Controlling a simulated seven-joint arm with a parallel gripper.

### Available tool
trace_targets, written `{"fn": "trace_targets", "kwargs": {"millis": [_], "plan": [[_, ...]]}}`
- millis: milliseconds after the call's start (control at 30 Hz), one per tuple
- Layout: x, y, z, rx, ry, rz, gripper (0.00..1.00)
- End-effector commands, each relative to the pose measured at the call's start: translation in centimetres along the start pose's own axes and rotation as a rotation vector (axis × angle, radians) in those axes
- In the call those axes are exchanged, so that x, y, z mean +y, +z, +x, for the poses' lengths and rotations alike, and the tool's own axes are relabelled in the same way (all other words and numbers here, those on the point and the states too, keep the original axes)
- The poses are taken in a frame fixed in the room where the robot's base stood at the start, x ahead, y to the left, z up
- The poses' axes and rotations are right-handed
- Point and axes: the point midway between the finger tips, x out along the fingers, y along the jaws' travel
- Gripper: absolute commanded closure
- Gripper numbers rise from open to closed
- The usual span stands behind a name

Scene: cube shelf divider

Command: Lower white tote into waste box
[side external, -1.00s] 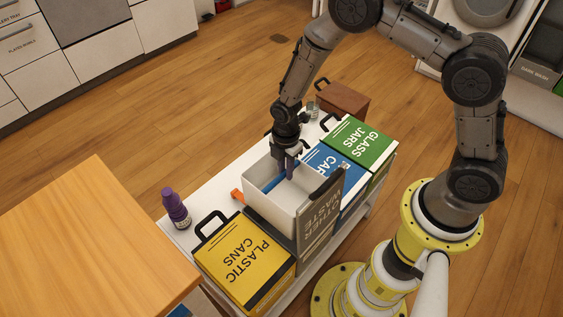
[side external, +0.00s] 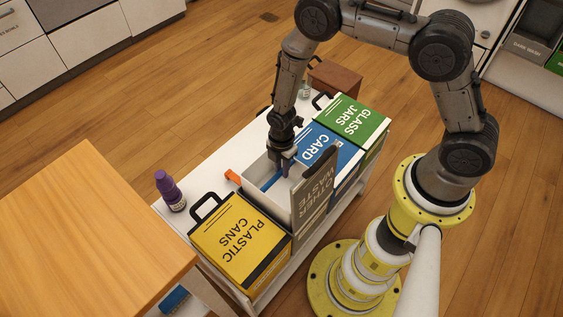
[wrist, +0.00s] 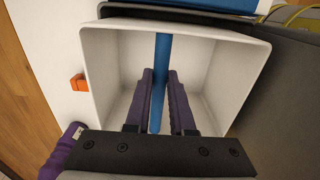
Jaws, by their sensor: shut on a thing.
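The white tote (side external: 265,203) is an open box with a blue bar (wrist: 163,50) across its middle. My gripper (side external: 286,168) reaches down into it from above. In the wrist view its two purple fingers (wrist: 161,78) are shut on the blue bar, one on each side. The grey waste box (side external: 309,222), marked OTHER WASTE, has its lid (side external: 316,182) standing up on the robot's side. The tote sits low, inside the waste box's opening, with its rim near the tops of the neighbouring boxes. Its underside is hidden, so I cannot tell whether it touches the bottom.
A yellow PLASTIC CANS box (side external: 240,240) stands on the left, a blue CARD box (side external: 325,150) and a green GLASS JARS box (side external: 352,118) on the right. A purple bottle (side external: 170,191) and an orange piece (side external: 233,177) are on the white bench (side external: 210,160). A wooden table (side external: 85,230) is front left.

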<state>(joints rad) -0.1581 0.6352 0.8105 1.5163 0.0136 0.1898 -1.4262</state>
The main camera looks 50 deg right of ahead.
Motion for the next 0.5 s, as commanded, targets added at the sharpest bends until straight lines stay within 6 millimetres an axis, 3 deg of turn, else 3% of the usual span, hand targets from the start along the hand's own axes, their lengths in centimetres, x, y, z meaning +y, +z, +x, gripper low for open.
{"fn": "trace_targets", "kwargs": {"millis": [500], "plan": [[-0.3, 0.0, 4.7, 0.000, 0.000, 0.000, 1.00]]}}
